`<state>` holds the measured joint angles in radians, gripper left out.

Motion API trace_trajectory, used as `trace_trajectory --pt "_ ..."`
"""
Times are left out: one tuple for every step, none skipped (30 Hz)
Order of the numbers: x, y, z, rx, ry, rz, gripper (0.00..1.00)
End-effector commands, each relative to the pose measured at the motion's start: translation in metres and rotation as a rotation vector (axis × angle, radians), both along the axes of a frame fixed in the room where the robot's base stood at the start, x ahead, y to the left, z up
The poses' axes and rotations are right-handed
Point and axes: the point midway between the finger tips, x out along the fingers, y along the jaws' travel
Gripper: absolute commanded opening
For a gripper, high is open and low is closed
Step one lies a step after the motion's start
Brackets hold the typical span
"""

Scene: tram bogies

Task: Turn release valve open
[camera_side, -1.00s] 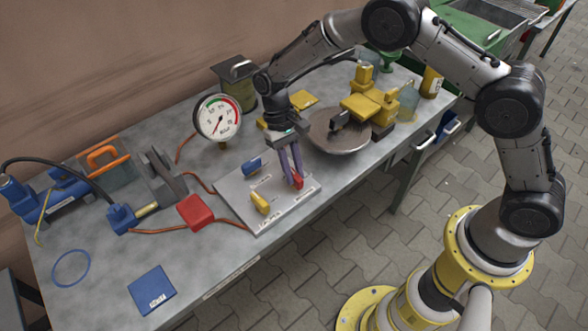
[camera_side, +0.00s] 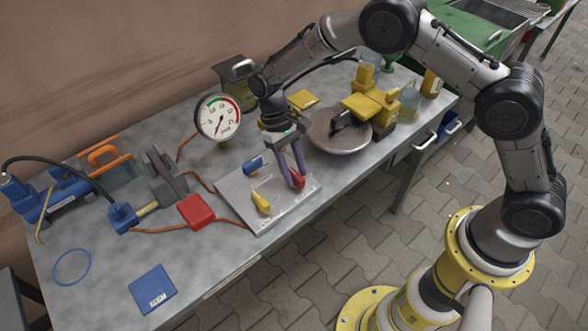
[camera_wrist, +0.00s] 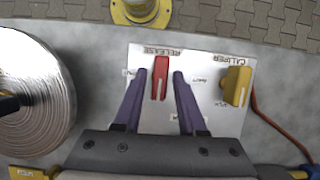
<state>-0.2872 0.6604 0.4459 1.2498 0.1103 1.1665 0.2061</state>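The red release lever (camera_side: 299,181) is on the grey valve panel (camera_side: 231,193), at its right edge in the side view. In the wrist view the red lever (camera_wrist: 160,77) stands beside the upside-down RELEASE label on the panel (camera_wrist: 208,62). My gripper (camera_side: 293,181) is down at the panel with its purple fingers at the lever. In the wrist view my gripper (camera_wrist: 159,75) is open, one finger on each side of the lever, with a visible gap on both sides. The lever's far end and base are partly unclear.
A yellow lever (camera_side: 261,202), labelled CALIPER in the wrist view (camera_wrist: 237,86), and a blue lever (camera_side: 253,164) share the panel. A round metal disc (camera_side: 338,135) stands close beside my gripper. A gauge (camera_side: 218,117) and red box (camera_side: 196,211) are left.

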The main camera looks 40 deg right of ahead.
Motion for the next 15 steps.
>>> trace_trajectory --pt "0.0 0.0 0.0 0.0 0.0 -0.001 0.51" --pt "0.0 0.0 0.0 0.001 0.0 -0.001 0.53" --pt "0.0 0.0 0.0 0.001 0.0 -0.001 0.53" --pt "0.0 0.0 0.0 0.001 0.0 -0.001 0.53" --pt "0.0 0.0 -0.001 0.0 0.001 -0.002 0.53" --pt "0.0 0.0 -0.001 0.0 0.001 -0.002 0.53" --pt "0.0 0.0 -0.001 0.0 0.001 -0.002 0.53" --pt "0.0 0.0 -0.001 0.0 0.001 -0.002 0.53" --pt "0.0 0.0 -0.001 0.0 0.001 -0.002 0.53" --pt "0.0 0.0 0.0 0.0 0.001 -0.002 0.53" --pt "0.0 0.0 0.001 0.0 0.001 -0.002 0.53" --pt "0.001 0.0 0.002 0.001 0.0 -0.003 0.53" --pt "0.002 0.0 0.004 0.001 0.0 -0.003 0.53" --pt "0.003 0.0 0.007 0.001 -0.001 -0.003 0.53" --pt "0.006 0.001 0.011 0.001 -0.002 -0.003 0.53"
